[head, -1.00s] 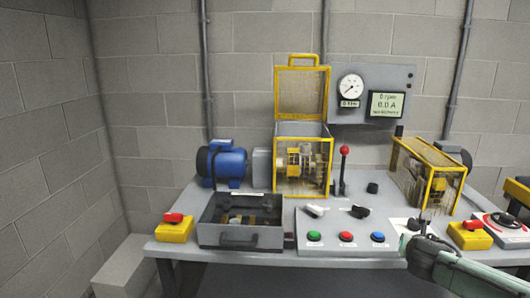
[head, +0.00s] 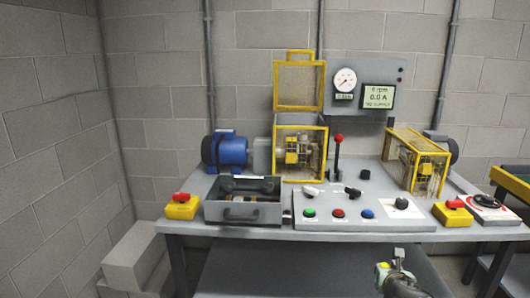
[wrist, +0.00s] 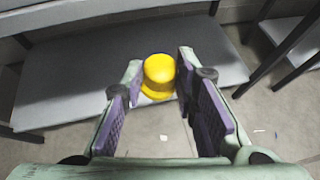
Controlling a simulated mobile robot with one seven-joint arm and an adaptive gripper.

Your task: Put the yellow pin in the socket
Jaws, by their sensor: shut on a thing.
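The yellow pin (wrist: 158,72) has a rounded head and a wider collar, and sits between the fingertips in the wrist view. My gripper (wrist: 154,85) is shut on it. In the head view my gripper (head: 390,262) is low, in front of the bench's front edge, with a bit of the yellow pin (head: 383,266) showing. The pin's lower part is hidden in the wrist view. I cannot clearly make out which opening is the socket.
The grey bench (head: 330,230) bears an open drawer box (head: 243,213), a button panel (head: 340,222), a yellow caged drive (head: 300,155) with a raised mesh guard (head: 299,85), and a second yellow cage (head: 418,160). A lower shelf (wrist: 60,85) lies below.

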